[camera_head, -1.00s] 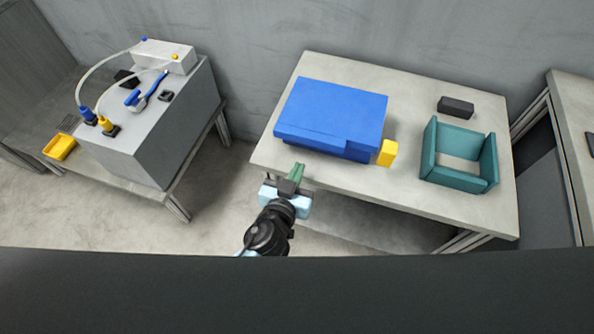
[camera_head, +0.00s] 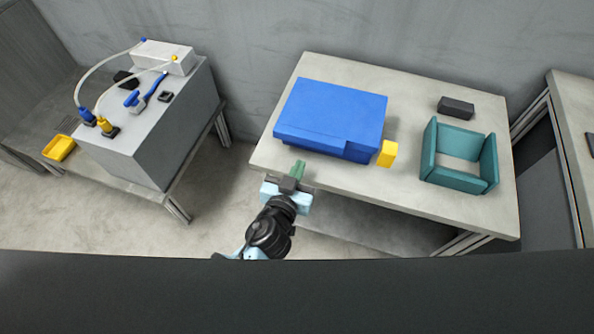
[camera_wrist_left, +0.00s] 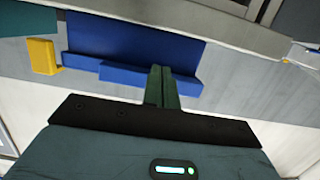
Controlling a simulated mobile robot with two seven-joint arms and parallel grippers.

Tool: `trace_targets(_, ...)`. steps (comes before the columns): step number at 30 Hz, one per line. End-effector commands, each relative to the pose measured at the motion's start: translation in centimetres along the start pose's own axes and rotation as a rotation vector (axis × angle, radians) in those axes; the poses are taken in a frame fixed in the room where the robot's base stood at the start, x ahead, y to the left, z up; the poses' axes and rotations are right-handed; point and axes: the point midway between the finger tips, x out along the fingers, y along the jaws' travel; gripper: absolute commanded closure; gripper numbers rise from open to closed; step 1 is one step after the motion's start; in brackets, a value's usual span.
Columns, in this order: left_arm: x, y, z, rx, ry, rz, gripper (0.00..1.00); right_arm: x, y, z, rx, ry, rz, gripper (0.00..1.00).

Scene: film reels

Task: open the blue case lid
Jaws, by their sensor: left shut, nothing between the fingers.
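The blue case (camera_head: 330,112) lies on the right-hand table, with its lid down. A notch shows at the right of its front edge. In the left wrist view the blue case (camera_wrist_left: 135,42) is just beyond my fingers. My left gripper (camera_head: 298,168) is at the table's front edge, before the case's front left part. Its green fingers are shut together and empty, and they also show in the left wrist view (camera_wrist_left: 162,85). I cannot tell whether they touch the case. My right gripper is not in view.
A yellow block (camera_head: 387,153) stands at the case's right front corner. A teal open box (camera_head: 458,180) and a dark block (camera_head: 456,107) are further right on the table (camera_head: 340,180). A grey cabinet (camera_head: 160,135) with cables and a blue-handled tool stands at left.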

Motion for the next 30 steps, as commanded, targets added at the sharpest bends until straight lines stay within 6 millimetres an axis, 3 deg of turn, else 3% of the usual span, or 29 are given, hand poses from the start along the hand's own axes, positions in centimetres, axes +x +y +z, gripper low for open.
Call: trace_targets(30,3.4,0.0,-0.7,-0.001,0.0,0.0,1.0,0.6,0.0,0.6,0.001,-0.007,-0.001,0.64)
